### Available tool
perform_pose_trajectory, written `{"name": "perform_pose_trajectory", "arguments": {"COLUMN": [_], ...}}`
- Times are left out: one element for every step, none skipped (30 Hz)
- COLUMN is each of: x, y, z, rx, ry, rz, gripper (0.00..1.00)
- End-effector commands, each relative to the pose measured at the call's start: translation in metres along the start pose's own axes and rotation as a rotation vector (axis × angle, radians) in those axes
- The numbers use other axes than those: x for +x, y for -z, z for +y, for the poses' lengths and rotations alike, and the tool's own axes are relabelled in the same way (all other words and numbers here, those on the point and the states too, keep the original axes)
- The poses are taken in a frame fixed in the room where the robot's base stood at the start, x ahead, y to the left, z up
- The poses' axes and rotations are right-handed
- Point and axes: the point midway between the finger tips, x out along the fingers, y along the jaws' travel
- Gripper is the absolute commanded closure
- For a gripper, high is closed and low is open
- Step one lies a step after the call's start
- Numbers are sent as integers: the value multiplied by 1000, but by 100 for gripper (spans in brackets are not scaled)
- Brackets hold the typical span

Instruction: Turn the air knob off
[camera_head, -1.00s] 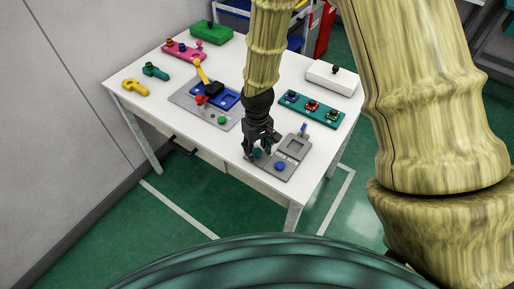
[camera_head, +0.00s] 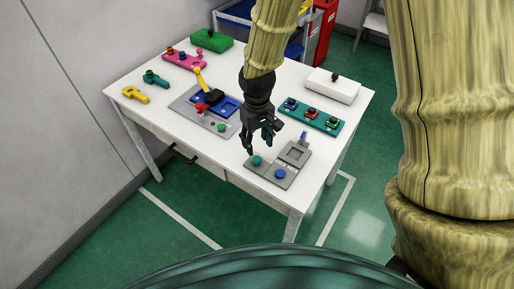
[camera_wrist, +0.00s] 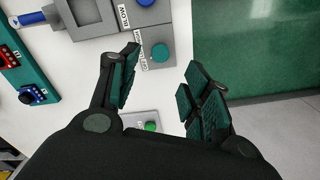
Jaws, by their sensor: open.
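A grey panel (camera_head: 258,173) lies near the front right of the white table. It carries a teal knob (camera_head: 257,161) and a blue knob (camera_head: 280,174). In the wrist view, the teal knob (camera_wrist: 159,52) sits beside a label I cannot fully read. I cannot tell which knob is the air knob. My gripper (camera_head: 257,148) is open and empty, raised above the panel's far edge. In the wrist view, my gripper (camera_wrist: 165,68) has its fingers spread, with the teal knob visible beyond the gap, apart from them.
A grey panel (camera_head: 187,104) with a yellow lever, red part and green button lies to the left. A teal panel (camera_head: 311,115) with several knobs lies behind on the right. A white box (camera_head: 332,86) stands at the back right.

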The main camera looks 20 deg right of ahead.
Motion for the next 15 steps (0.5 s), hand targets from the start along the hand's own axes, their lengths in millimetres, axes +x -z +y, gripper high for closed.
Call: {"name": "perform_pose_trajectory", "arguments": {"x": [-8,-11,-16,-20,-23,-26,-29,-31,-34,-36,-37,-38,-39,-39,-40], "y": [1,0,0,1,1,0,0,0,0,0,0,0,0,0,0], "z": [0,0,0,0,0,0,0,0,0,0,0,0,0,0,0], "rx": [1,1,1,1,2,2,2,2,2,2,1,1,1,1,1], "ry": [0,0,0,0,0,0,0,0,0,0,0,0,1,0,0], "rz": [3,2,2,3,3,1,1,1,1,1,1,1,0,0,-1], "gripper": [52,52,52,52,52,52,52,52,52,52,52,52,52,52,52]}}
